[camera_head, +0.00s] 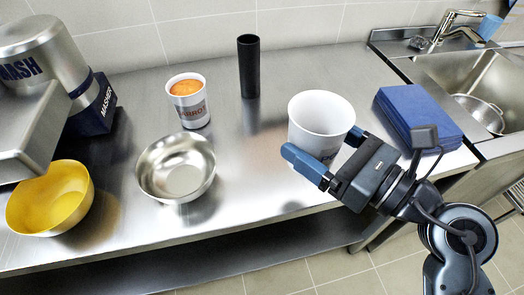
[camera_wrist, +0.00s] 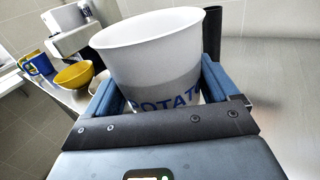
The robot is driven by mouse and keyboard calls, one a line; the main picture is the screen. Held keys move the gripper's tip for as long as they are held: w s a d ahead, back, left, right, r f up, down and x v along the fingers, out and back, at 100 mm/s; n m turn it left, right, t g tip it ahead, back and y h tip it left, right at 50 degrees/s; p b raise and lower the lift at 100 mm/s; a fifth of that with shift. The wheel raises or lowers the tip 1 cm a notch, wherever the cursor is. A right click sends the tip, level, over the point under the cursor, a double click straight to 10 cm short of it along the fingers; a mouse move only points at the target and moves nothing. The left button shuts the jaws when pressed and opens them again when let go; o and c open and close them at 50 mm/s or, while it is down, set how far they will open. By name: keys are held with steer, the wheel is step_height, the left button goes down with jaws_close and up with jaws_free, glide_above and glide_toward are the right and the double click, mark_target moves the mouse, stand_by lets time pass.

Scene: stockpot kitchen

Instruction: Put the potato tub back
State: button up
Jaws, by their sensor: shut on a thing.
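The potato tub (camera_head: 312,120) is a white tub, upright, at the right part of the steel counter. In the wrist view the tub (camera_wrist: 155,60) shows blue lettering reading "POTAT" between the blue fingers. My gripper (camera_head: 318,155) is shut on it, with a finger on either side. Its visible inside looks empty; its bottom is partly hidden. I cannot tell whether its base touches the counter.
A carrot tub (camera_head: 190,105) with orange contents stands left of a black cylinder (camera_head: 249,66). A steel bowl (camera_head: 176,168) and a yellow bowl (camera_head: 50,200) are near the masher (camera_head: 90,100). A blue box (camera_head: 416,118) lies right, beside the sink (camera_head: 465,75).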

steer(key=w+a+f, duration=0.4)
steer(key=a, duration=0.1)
steer(key=w+a+f, duration=0.2)
steer(key=a, duration=0.1)
steer(key=shift+w+a+f, duration=0.15)
steer(key=shift+a+f, duration=0.1)
steer(key=shift+f+b, duration=0.45)
steer(key=shift+f, duration=1.45)
steer(key=shift+f, duration=0.1)
steer(key=shift+f, duration=0.15)
steer(key=o, duration=1.2)
steer(key=shift+c, duration=0.2)
steer(key=shift+r, duration=0.2)
steer(key=b+v, duration=0.2)
steer(key=v, duration=1)
